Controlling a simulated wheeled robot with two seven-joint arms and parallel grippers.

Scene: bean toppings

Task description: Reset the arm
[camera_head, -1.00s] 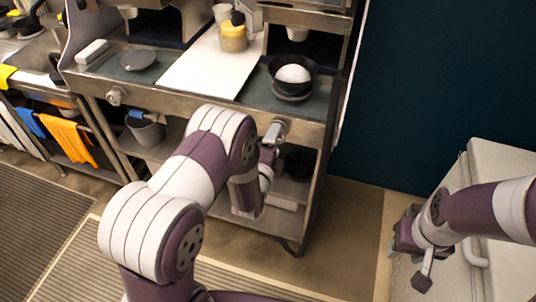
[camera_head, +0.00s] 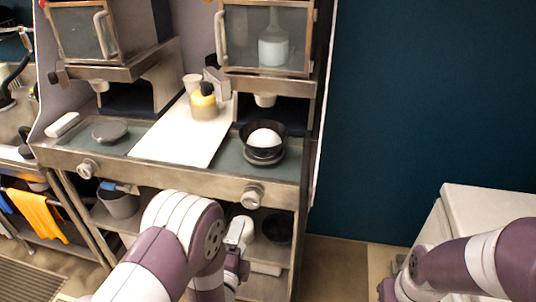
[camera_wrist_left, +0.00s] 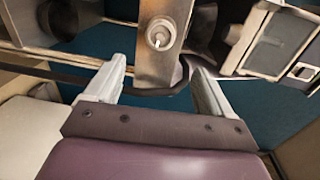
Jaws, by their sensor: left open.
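My left arm comes up from the bottom of the head view, and its gripper (camera_head: 238,240) is in front of the counter, just below the right-hand knob (camera_head: 253,195). In the left wrist view the left gripper (camera_wrist_left: 158,66) is open, its two pale fingers apart with nothing held. A metal panel with a round knob (camera_wrist_left: 160,33) shows beyond and between the fingertips. My right gripper (camera_head: 388,286) is low at the right of the head view, beside a white cabinet; its fingers are too unclear to judge.
The metal counter (camera_head: 165,180) holds a black bowl (camera_head: 262,137) with a white mound, a white board (camera_head: 170,147), a yellow-topped jar (camera_head: 204,105) and a grey round lid (camera_head: 110,131). A grey bucket (camera_head: 118,204) is on the shelf below. The white cabinet (camera_head: 485,203) stands right.

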